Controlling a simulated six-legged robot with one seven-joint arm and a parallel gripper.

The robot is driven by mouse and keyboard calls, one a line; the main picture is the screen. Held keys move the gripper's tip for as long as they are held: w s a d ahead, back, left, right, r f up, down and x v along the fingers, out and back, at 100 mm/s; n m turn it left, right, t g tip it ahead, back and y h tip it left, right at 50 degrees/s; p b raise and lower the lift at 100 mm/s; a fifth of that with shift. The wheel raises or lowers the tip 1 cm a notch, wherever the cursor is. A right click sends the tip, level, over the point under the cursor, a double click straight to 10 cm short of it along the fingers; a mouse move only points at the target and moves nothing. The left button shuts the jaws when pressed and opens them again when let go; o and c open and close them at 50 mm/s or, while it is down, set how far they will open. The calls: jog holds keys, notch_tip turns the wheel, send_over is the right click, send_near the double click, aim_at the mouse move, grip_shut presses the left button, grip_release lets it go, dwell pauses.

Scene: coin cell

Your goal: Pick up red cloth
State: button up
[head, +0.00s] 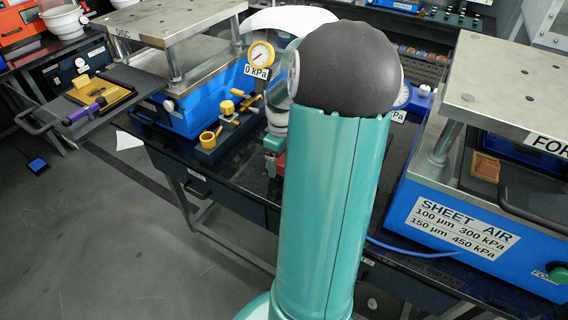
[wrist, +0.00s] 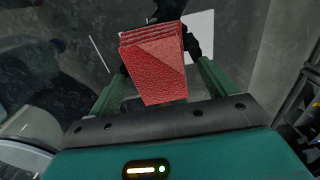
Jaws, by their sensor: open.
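The red cloth (wrist: 156,65) is a folded, textured stack with layered edges. In the wrist view it lies between the two fingers of my gripper (wrist: 160,48), which is open around it. I cannot tell whether either finger touches the cloth. In the head view, a small red patch of the cloth (head: 279,164) shows beside my teal arm, low over the dark bench. My arm hides most of the gripper and cloth there.
The dark bench (head: 232,182) holds a blue press (head: 190,105) at left and another blue press (head: 455,225) at right. A yellow fixture (head: 210,139) and a pressure gauge (head: 260,56) stand left of my arm. A white sheet (wrist: 200,35) shows beyond the cloth.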

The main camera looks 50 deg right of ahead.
aim_at(282, 159)
jog(key=c, duration=1.1)
jog(key=shift+c, duration=0.2)
jog(key=shift+r, duration=0.1)
jog(key=shift+r, duration=0.45)
notch_tip(282, 159, up, 2)
jog(key=shift+r, duration=0.1)
jog(key=s+a+r, duration=0.5)
jog(key=a+r, duration=0.4)
jog(key=a, duration=0.4)
jog(key=shift+r, duration=0.4)
jog(key=shift+s, duration=0.1)
